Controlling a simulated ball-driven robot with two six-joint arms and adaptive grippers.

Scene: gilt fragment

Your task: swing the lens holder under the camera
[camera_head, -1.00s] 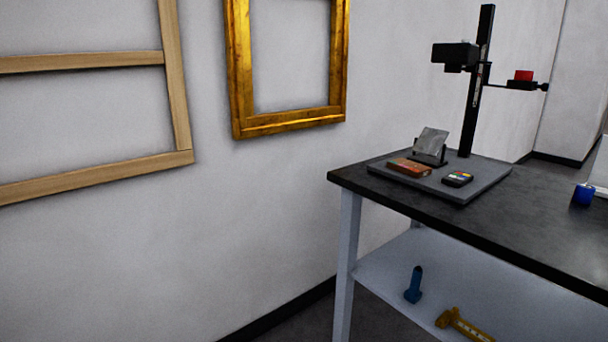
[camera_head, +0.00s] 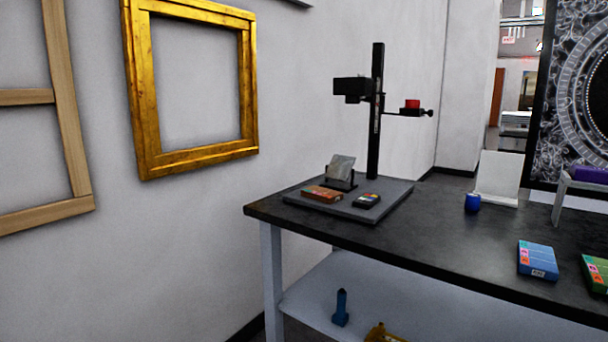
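The camera (camera_head: 351,86) is a black box on the left side of a black upright column (camera_head: 376,125). The lens holder (camera_head: 408,112) is a dark arm reaching out to the right of the column, with a red piece (camera_head: 412,103) on top and a small knob at its end. It is out to the side, not below the camera. The column stands on a grey baseboard (camera_head: 380,209) on the dark table. Neither of my grippers is in view.
On the baseboard are a small stand with a grey fragment (camera_head: 340,168), an orange-brown box (camera_head: 321,194) and a colour card (camera_head: 366,201). The dark table (camera_head: 430,240) also bears a blue jar (camera_head: 472,203), a white stand (camera_head: 497,178) and a blue box (camera_head: 537,259). A gilt frame (camera_head: 145,100) hangs left.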

